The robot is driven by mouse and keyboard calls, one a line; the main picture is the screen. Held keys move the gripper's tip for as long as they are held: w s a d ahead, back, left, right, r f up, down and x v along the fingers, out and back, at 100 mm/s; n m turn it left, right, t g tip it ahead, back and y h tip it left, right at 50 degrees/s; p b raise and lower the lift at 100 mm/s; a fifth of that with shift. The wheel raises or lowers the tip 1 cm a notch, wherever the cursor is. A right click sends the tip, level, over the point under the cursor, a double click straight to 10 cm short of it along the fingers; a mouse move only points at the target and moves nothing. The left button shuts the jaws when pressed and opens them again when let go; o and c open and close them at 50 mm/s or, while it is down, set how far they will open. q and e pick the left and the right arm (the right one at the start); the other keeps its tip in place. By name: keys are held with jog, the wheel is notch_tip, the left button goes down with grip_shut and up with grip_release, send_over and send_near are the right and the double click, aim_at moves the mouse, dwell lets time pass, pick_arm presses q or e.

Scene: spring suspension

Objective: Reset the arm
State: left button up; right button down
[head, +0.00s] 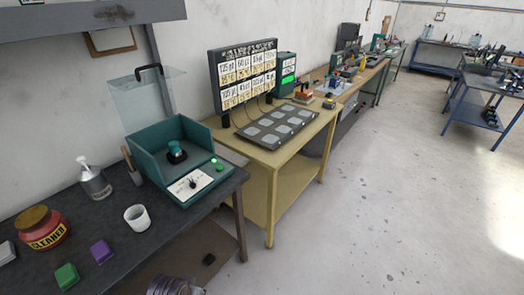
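Neither of my grippers shows in the head view, and no part of my arms is clearly visible. I cannot pick out a separate thing that is surely the arm the task names. A teal open-topped machine (150,150) stands on the dark bench. Inside it is a small teal part on a black base (177,153). A clear panel (148,100) with a black handle (149,71) stands upright behind it. Its front has a white plate with a black knob (192,184) and a lit green light (219,168).
A yellow table (255,150) carries a label board (243,75) and dark tray (277,127).

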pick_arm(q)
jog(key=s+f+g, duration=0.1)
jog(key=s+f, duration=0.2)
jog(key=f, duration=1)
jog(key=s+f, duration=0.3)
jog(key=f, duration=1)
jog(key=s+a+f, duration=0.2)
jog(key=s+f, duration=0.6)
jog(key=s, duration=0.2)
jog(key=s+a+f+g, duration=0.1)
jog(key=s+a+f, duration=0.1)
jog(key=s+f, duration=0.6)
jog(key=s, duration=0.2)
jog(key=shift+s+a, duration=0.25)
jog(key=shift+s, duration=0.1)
